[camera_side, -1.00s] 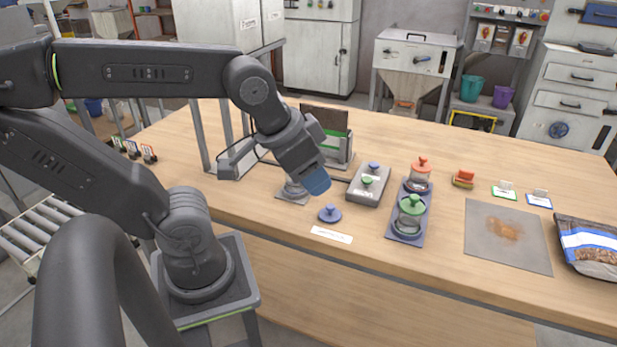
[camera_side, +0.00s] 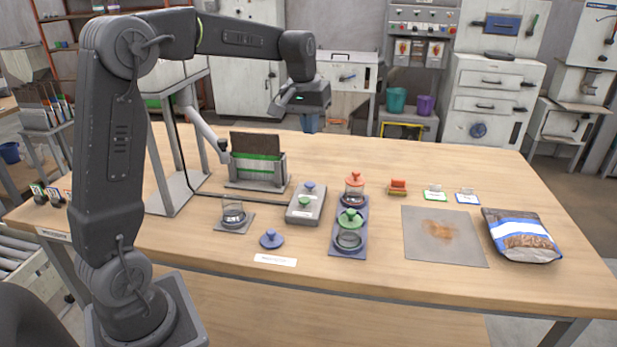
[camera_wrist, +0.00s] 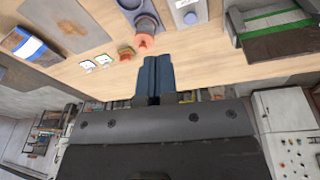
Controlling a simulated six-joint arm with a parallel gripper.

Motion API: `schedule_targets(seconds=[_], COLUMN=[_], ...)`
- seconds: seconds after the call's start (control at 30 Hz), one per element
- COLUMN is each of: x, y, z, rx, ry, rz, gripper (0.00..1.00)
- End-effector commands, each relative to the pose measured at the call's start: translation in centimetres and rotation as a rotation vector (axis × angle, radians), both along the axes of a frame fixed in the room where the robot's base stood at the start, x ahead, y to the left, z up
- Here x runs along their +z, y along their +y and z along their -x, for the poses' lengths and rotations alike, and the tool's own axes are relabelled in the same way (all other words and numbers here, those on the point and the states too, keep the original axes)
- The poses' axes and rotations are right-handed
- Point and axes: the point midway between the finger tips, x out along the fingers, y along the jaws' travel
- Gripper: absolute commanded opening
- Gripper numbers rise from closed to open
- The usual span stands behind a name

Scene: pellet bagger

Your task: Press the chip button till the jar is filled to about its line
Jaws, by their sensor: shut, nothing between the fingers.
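A clear open jar (camera_side: 233,212) stands on a small grey plate left of the button box. Its fill level and line are too small to read. A loose blue lid (camera_side: 271,240) lies in front of the jar. My gripper (camera_side: 311,122) is shut and empty, high above the table behind the button box. Its blue fingers (camera_wrist: 151,80) are together in the wrist view.
A jar with a red lid (camera_side: 354,180) and one with a green lid (camera_side: 350,218) stand on a tray (camera_side: 348,252) right of the box. A green-banded holder (camera_side: 258,165) stands behind. A stained mat (camera_side: 420,255) and a bag (camera_side: 520,235) lie right.

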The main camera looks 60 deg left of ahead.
Motion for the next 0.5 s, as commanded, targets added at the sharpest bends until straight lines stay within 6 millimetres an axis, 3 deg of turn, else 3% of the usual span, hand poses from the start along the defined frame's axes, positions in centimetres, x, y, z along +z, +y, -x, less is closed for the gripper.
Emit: schedule_targets(seconds=[0.03, 0.2, 0.33, 0.5], x=[-1.1, -3.8, -5.6, -6.8], y=[1.7, 6.1, 8.5, 10.0], z=[-1.2, -3.7, -4.7, -5.3], rx=[0.035, 0.128, 0.177, 0.209], ry=[0.021, 0.064, 0.087, 0.102], rz=[0.013, 0.045, 0.063, 0.076], gripper=[0.00, 0.00, 0.00, 0.00])
